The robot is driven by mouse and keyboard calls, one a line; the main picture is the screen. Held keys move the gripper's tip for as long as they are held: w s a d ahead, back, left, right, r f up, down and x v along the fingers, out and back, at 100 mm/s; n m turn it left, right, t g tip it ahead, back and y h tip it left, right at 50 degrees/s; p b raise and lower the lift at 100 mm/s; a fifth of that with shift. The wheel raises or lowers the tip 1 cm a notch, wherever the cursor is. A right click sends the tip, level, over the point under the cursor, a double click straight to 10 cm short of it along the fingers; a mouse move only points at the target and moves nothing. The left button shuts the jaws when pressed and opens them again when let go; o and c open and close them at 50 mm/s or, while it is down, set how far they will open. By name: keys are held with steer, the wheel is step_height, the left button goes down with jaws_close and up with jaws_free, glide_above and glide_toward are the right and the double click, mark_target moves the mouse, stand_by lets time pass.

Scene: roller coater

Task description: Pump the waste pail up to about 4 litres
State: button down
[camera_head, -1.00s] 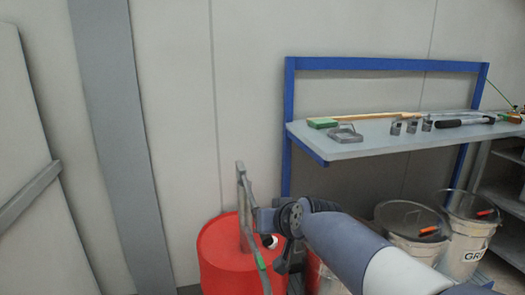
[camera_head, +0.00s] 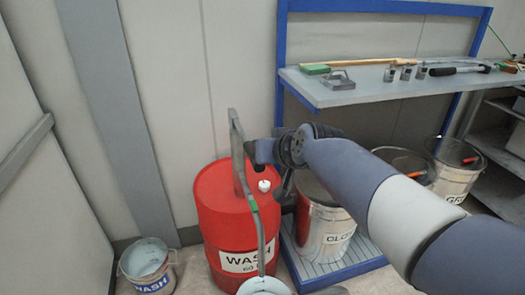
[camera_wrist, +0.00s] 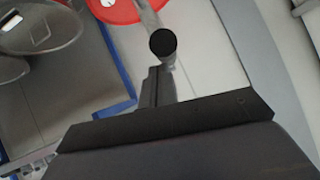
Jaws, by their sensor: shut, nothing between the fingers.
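A red drum (camera_head: 222,222) labelled WASH stands on the floor left of the blue bench frame. A grey pump (camera_head: 238,150) rises from its top, with a curved pipe (camera_head: 261,235) carrying a green band. A pale round pail top (camera_head: 263,287) shows below that pipe, cut off by the lower edge; its label and fill level are not visible. My gripper (camera_head: 253,151) is shut and empty, close beside the upper pump. In the wrist view my gripper (camera_wrist: 155,85) is near a round black bar end (camera_wrist: 163,43); contact cannot be told.
A pail (camera_head: 152,283) labelled WASH stands at lower left. Metal bins (camera_head: 325,225) stand on a low blue-edged rack right of the drum. The bench top (camera_head: 330,97) above holds tools. My forearm hides part of the bins. Some floor between the left pail and drum is clear.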

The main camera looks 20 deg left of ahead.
steer(key=p+v, duration=0.1)
steer(key=v, duration=0.7)
steer(key=shift+r, duration=0.3)
steer(key=shift+w+a+r, duration=0.1)
steer(key=shift+a, duration=0.05)
stand_by(1.2)
